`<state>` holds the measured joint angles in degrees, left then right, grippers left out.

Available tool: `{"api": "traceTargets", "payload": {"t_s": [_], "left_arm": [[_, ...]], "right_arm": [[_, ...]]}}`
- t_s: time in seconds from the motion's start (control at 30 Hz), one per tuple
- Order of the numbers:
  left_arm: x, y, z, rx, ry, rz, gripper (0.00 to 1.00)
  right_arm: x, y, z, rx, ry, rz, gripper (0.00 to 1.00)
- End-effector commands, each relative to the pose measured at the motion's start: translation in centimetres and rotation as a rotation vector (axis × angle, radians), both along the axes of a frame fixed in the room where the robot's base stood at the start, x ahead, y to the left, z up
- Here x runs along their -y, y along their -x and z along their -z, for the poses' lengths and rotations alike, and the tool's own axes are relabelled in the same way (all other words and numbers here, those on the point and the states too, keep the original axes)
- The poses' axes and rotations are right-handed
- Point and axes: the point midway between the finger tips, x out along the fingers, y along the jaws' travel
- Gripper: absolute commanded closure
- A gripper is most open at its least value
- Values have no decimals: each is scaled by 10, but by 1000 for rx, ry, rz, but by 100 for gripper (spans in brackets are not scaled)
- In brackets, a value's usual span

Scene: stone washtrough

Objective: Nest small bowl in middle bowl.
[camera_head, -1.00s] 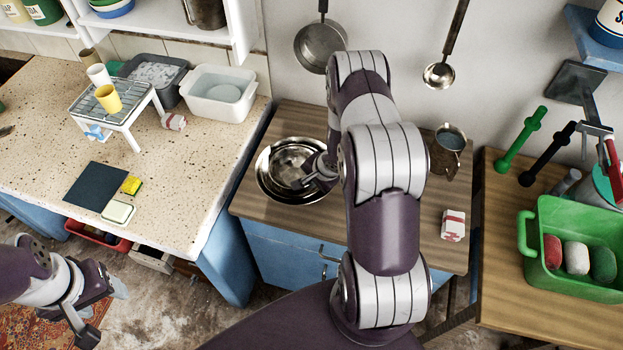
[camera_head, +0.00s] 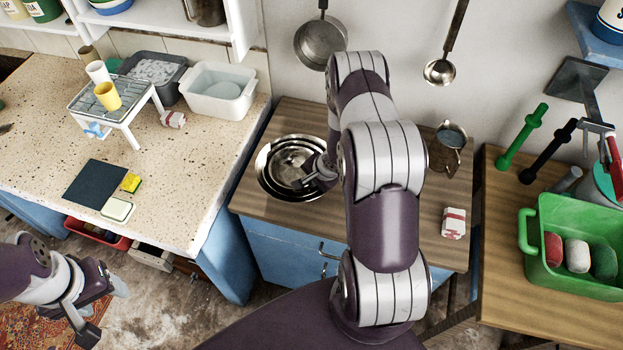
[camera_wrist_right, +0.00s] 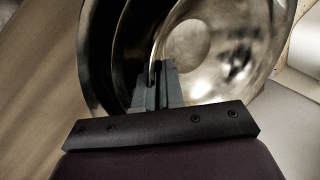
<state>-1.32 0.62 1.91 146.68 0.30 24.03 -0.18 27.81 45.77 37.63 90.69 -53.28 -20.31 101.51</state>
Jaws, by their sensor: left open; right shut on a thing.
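Shiny metal bowls stand one inside another on the wooden counter. The large bowl (camera_head: 263,176) is outermost, with the middle bowl (camera_head: 272,162) inside it. The small bowl (camera_head: 290,168) is innermost, within the middle bowl's rim; whether it touches the bottom I cannot tell. My right gripper (camera_head: 309,181) is shut on the small bowl's right-hand rim. In the right wrist view its fingers (camera_wrist_right: 156,85) pinch the wall of the small bowl (camera_wrist_right: 195,45), with the other rims nested to the left. My left gripper (camera_head: 104,311) is open and empty, low at the left above the floor.
A red-and-white box (camera_head: 453,223) and a metal mug (camera_head: 447,148) stand right of the bowls. A pan (camera_head: 320,43) and ladle (camera_head: 439,71) hang on the wall behind. A green basin (camera_head: 575,250) sits at the right. My right arm hides part of the counter.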

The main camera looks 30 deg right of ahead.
Motion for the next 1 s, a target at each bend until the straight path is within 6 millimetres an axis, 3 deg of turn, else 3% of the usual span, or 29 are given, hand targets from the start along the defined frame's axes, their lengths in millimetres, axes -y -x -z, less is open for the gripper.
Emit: {"api": "traceTargets", "payload": {"t_s": [0.03, 0.1, 0.53, 0.57, 0.67, 1.0], "left_arm": [[0, 0, 0, 0, 0, 0, 41], [0, 0, 0, 0, 0, 0, 41], [0, 0, 0, 0, 0, 0, 41], [0, 0, 0, 0, 0, 0, 41], [0, 0, 1, 0, 0, 0, 41], [0, 0, -5, 0, 0, 0, 41]], "right_arm": [[0, 0, 0, 0, 0, 0, 82], [0, 0, 0, -1, 0, 0, 62], [-1, 4, 3, -10, -3, 0, 62], [-2, 4, 3, -11, -3, 1, 66], [-2, 5, 4, -12, -4, 0, 60], [-2, 6, 0, -16, -4, 1, 56]]}}
